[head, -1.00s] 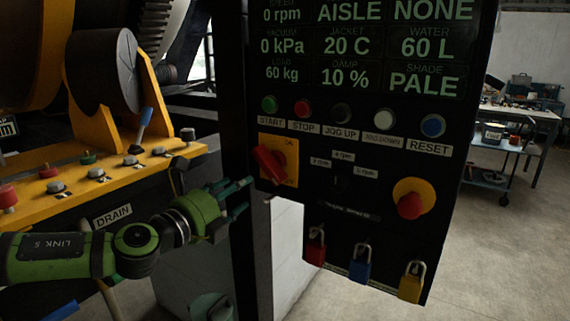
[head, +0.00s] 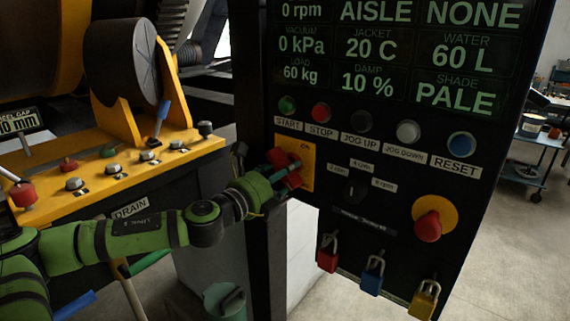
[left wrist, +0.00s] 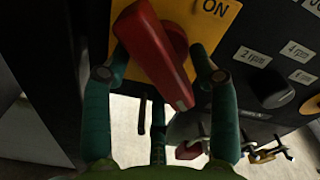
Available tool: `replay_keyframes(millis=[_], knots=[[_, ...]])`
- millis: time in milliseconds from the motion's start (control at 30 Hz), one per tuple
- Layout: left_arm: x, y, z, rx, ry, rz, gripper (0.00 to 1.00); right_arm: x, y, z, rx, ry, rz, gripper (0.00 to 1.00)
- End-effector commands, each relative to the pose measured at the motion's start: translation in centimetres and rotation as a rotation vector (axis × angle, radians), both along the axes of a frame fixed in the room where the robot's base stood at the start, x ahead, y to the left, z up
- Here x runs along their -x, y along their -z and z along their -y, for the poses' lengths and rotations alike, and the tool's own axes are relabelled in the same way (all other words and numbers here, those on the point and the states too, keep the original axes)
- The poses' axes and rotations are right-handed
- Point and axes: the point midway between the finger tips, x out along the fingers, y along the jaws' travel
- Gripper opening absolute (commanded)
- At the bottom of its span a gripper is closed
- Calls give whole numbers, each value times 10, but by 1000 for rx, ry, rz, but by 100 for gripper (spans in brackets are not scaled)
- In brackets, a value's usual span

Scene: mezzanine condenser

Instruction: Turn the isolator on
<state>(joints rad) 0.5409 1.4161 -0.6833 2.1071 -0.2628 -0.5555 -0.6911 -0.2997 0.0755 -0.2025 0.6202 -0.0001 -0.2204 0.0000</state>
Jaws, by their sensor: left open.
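The isolator is a red handle (head: 291,171) on a yellow plate (head: 308,160) at the left side of the black control panel. The handle is tilted, running from upper left to lower right in the head view. In the left wrist view the red handle (left wrist: 155,50) points down and right, and the word ON shows on the yellow plate (left wrist: 208,12) to its upper right. My left gripper (head: 277,172) is at the handle. It is open, with its green fingers on either side of the handle; whether they touch it is unclear. My right gripper is out of view.
Right of the isolator are a speed knob (head: 353,190) and a red emergency stop (head: 428,224). A row of buttons with the blue reset (head: 461,144) is above. Red, blue (head: 373,275) and yellow padlocks hang below. A yellow machine ledge (head: 120,165) stands to the left.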

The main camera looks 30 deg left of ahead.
Motion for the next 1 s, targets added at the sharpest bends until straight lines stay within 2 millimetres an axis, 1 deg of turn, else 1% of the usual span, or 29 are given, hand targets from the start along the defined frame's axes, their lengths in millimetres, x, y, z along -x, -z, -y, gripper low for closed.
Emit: replay_keyframes(millis=[33,133,433,467,500,567,600,867,1000], knots=[[-4,-3,1,2,1,1,60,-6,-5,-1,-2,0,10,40],[-8,-1,1,0,1,1,60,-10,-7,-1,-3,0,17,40],[-9,1,2,-2,1,0,60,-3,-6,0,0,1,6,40],[-9,1,2,-2,1,0,52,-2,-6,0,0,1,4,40],[-9,1,2,-2,1,0,36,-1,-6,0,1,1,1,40],[-9,1,1,-1,1,0,12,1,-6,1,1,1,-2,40],[-9,1,1,-1,1,0,3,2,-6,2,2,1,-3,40],[-9,1,1,7,0,-1,3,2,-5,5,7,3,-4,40],[-9,1,2,41,1,-2,3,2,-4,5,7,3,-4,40]])
